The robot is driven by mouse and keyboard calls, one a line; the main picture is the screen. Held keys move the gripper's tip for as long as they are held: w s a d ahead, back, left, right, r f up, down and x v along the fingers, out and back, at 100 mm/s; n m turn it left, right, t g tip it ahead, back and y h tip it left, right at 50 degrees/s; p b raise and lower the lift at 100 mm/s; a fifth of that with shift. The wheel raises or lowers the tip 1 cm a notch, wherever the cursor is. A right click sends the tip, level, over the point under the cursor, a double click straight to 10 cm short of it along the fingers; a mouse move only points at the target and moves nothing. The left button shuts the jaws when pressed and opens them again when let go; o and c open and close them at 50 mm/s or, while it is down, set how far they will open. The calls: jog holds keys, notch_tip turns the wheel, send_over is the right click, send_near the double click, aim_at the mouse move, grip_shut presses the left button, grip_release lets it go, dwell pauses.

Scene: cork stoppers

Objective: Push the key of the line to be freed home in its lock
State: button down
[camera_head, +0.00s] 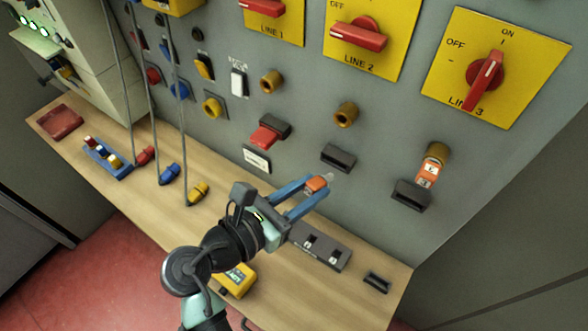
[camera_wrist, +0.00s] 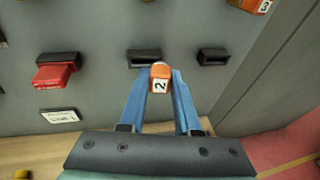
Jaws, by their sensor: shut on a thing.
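My gripper (camera_head: 314,184) is shut on an orange key with a white tag marked 2, seen in the wrist view (camera_wrist: 160,78). The key's grey tip points toward the panel. It is in front of and a little below the black holder (camera_head: 338,157), which shows just behind it in the wrist view (camera_wrist: 145,54). The brass lock (camera_head: 345,113) under LINE 2 is empty and above the key, apart from it. The LINE 2 switch (camera_head: 359,35) lies horizontal. Another orange key (camera_head: 427,173), marked 3, sits in the brass lock (camera_head: 438,151) under LINE 3.
A red block (camera_head: 265,137) sits in the holder under the empty LINE 1 lock (camera_head: 271,81). Another black holder (camera_head: 411,195) is below key 3. A dark slotted tray (camera_head: 322,247) and yellow meter (camera_head: 236,280) lie on the bench. Cables with coloured plugs (camera_head: 198,194) hang at left.

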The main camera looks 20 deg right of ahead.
notch_tip(320, 180, up, 8)
jog(key=s+a+n+t, duration=0.2)
jog(key=a+t, duration=0.1)
jog(key=t, duration=0.1)
jog(key=b, duration=0.2)
send_over(316, 175)
jog(key=shift+f+h, duration=0.2)
jog(key=shift+h, duration=0.1)
jog(key=shift+w+d+r+p, duration=0.1)
jog(key=shift+p, duration=0.7)
dwell(0.9)
jog(key=shift+p+x, duration=0.55)
jog(key=shift+x, duration=0.75)
dwell(1.1)
jog(key=c, duration=0.5)
grip_release()
jog(key=shift+c, duration=0.2)
jog(key=b+v, duration=0.3)
jog(key=v, duration=1)
jog(key=shift+b, duration=0.3)
